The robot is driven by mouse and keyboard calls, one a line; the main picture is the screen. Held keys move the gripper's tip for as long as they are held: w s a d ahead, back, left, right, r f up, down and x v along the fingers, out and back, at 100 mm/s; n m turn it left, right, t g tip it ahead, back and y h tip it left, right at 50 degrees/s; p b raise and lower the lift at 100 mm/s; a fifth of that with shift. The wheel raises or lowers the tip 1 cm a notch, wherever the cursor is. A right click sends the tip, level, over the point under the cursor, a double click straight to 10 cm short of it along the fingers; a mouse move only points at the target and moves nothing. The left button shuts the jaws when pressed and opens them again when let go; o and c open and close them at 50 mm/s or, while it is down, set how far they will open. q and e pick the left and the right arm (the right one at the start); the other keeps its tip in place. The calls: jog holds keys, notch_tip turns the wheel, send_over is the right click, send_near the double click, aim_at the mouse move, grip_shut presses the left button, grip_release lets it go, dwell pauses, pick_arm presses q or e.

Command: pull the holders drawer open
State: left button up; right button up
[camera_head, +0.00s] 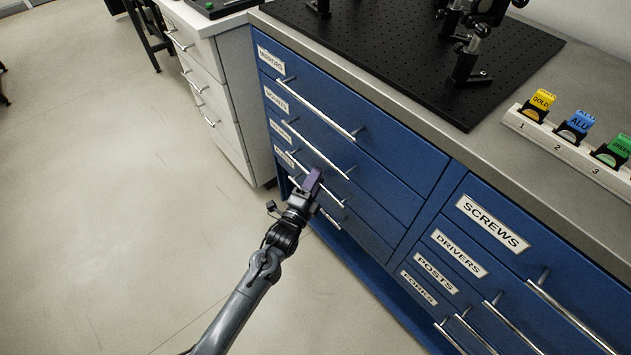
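A blue cabinet (400,172) has a left stack of shut drawers with white labels and silver bar handles. The top label reads MIRRORS (271,59) and the second seems to read MOUNTS (276,98). The third label (280,130) and the fourth label (285,157) are too small to read surely, so I cannot tell which is the holders drawer. My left gripper (313,181) is at the lower handles of this stack and partly hides them. I cannot tell whether its fingers touch a handle or are open. My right gripper is out of view.
A right stack has drawers labelled SCREWS (492,223), DRIVERS and POSTS. A white cabinet (222,85) stands to the left. The floor (110,200) before the drawers is clear.

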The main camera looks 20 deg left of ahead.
pick_arm(q)
jog(key=shift+w, duration=0.1)
jog(key=shift+c, duration=0.5)
grip_shut()
